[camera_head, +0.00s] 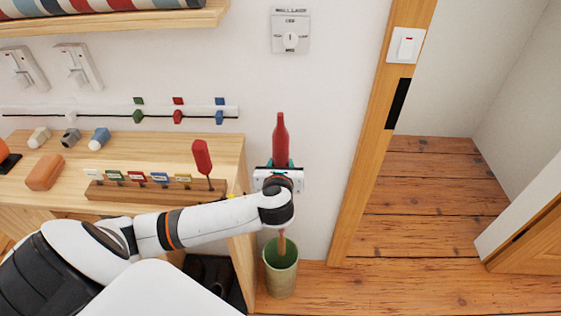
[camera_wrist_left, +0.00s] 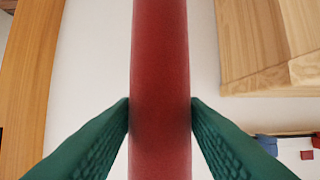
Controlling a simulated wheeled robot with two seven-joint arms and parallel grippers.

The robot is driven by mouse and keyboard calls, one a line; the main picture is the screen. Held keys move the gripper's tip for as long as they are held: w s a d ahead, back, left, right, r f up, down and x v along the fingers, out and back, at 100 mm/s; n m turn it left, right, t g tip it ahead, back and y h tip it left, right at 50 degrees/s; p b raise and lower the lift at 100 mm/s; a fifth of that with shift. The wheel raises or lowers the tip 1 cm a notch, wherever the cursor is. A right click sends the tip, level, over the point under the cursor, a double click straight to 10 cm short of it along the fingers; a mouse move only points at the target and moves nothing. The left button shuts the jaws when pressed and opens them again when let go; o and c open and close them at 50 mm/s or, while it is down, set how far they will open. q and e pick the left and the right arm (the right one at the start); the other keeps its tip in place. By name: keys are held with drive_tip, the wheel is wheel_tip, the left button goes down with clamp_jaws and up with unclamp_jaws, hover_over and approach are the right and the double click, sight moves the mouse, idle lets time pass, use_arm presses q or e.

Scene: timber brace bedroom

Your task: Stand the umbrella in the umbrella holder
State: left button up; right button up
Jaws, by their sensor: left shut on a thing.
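The red umbrella (camera_head: 281,137) stands about upright in front of the white wall, with a brown lower part (camera_head: 282,242) showing below my arm. My left gripper (camera_head: 280,166) is shut on it; the left wrist view shows the green fingers on both sides of the red umbrella (camera_wrist_left: 160,50). The green umbrella holder (camera_head: 280,279) stands on the wooden floor directly below. The umbrella's lower end overlaps the holder's open mouth; I cannot tell how deep it reaches. My wrist hides the umbrella's middle. My right gripper is not in view.
A wooden cabinet (camera_head: 180,143) with pegs, small blocks and a red-handled tool (camera_head: 202,158) is left of the holder. A shelf (camera_head: 120,22) with a striped roll is above. The door frame (camera_head: 385,130) is to the right. Floor right of the holder is clear.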

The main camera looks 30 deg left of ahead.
use_arm(q)
wheel_tip(320, 180, down, 19)
drive_tip(key=b, duration=0.8)
drive_tip(key=shift+r, duration=0.15)
idle(0.8)
drive_tip(key=o, duration=1.3)
drive_tip(key=shift+o, duration=0.2)
drive_tip(key=shift+s, duration=0.15)
drive_tip(key=p+v, duration=0.1)
drive_tip(key=v, duration=1)
drive_tip(key=shift+s+d+r, duration=0.15)
drive_tip(key=shift+s+d, duration=0.1)
drive_tip(key=shift+s, duration=0.05)
